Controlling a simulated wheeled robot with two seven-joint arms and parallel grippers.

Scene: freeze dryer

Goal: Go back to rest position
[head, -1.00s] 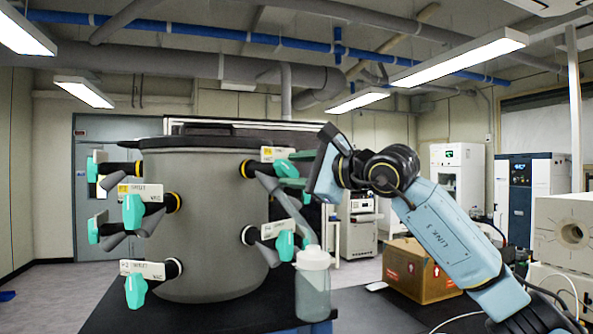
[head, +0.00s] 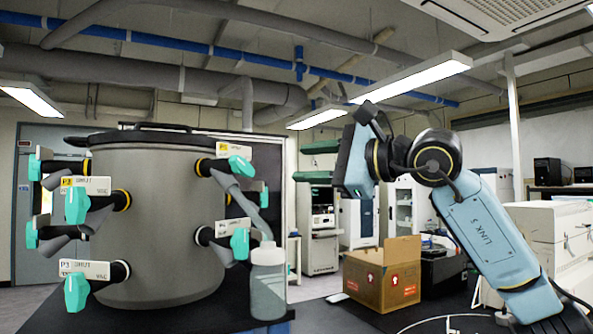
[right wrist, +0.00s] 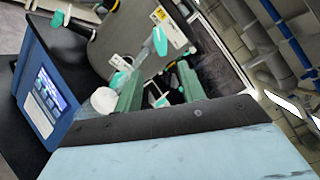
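My right gripper (head: 298,162) is held in the air to the right of the grey freeze-dryer chamber (head: 155,220). Its two dark green fingers are apart with nothing between them; they also show in the right wrist view (right wrist: 159,70). A translucent bottle (head: 268,291) with a white cap is at the chamber's right side, below a grey tube from an upper port. The gripper is above it and apart from it. In the right wrist view its white cap (right wrist: 103,100) shows left of the fingers. My left gripper is out of view.
Ports with teal valves (head: 77,205) stick out on both sides of the chamber. A blue unit with a lit screen (right wrist: 48,95) shows in the right wrist view. An open cardboard box (head: 383,275) and white equipment (head: 555,235) are on the right.

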